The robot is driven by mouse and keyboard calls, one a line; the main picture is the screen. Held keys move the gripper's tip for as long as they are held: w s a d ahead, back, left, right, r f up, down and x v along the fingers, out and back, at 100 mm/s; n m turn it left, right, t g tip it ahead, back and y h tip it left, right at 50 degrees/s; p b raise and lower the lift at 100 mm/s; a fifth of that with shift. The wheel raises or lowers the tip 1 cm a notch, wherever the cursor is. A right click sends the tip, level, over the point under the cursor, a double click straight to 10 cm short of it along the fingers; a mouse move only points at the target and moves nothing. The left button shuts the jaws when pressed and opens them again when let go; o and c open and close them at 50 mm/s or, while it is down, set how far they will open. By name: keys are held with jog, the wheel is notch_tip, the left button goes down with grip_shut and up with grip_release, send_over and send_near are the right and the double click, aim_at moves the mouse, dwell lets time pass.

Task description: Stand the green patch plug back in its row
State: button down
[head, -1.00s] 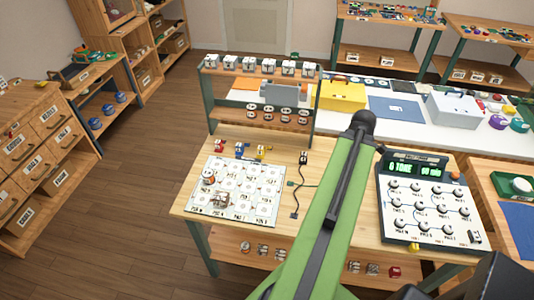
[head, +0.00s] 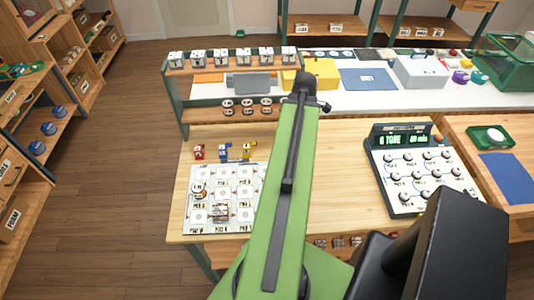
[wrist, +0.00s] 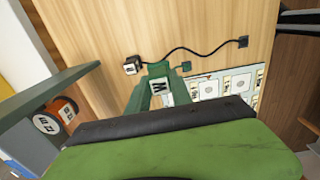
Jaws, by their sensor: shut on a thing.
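In the wrist view my gripper (wrist: 160,90) is shut on the green patch plug (wrist: 156,69), which bears a white label with a dark letter. It is above the wooden table, close to the printed board. In the head view my arm hides both. A red plug (head: 199,152), a blue plug (head: 224,152) and a yellow plug (head: 249,151) stand in a row behind the white printed board (head: 240,172). A small green piece (wrist: 186,66) lies on the table beyond the held plug; whether a cord joins them is unclear.
A black-corded plug (wrist: 132,65) with a pale top stands close to the held plug; its black cord (wrist: 200,52) crosses the table. A two-level rack (head: 187,118) stands behind the row.

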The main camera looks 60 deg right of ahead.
jog(key=shift+w+a+f, duration=0.2)
jog(key=w+f+b, duration=0.2)
jog(key=w, duration=0.1)
jog(key=w+f+b, duration=0.2)
jog(key=w, duration=0.2)
jog(key=w+f+b, duration=0.3)
jog(key=w, duration=0.1)
jog(key=shift+d, duration=0.3)
jog(key=shift+w, duration=0.2)
notch_tip(320, 180, down, 4)
jog(key=b, duration=0.4)
jog(key=shift+s+f, duration=0.1)
jog(key=shift+f, duration=0.1)
jog(key=shift+r, duration=0.25)
jog(key=shift+f, duration=0.2)
jog(key=c, duration=1.1)
grip_release()
jog(key=shift+c, duration=0.2)
jog(key=shift+r, duration=0.15)
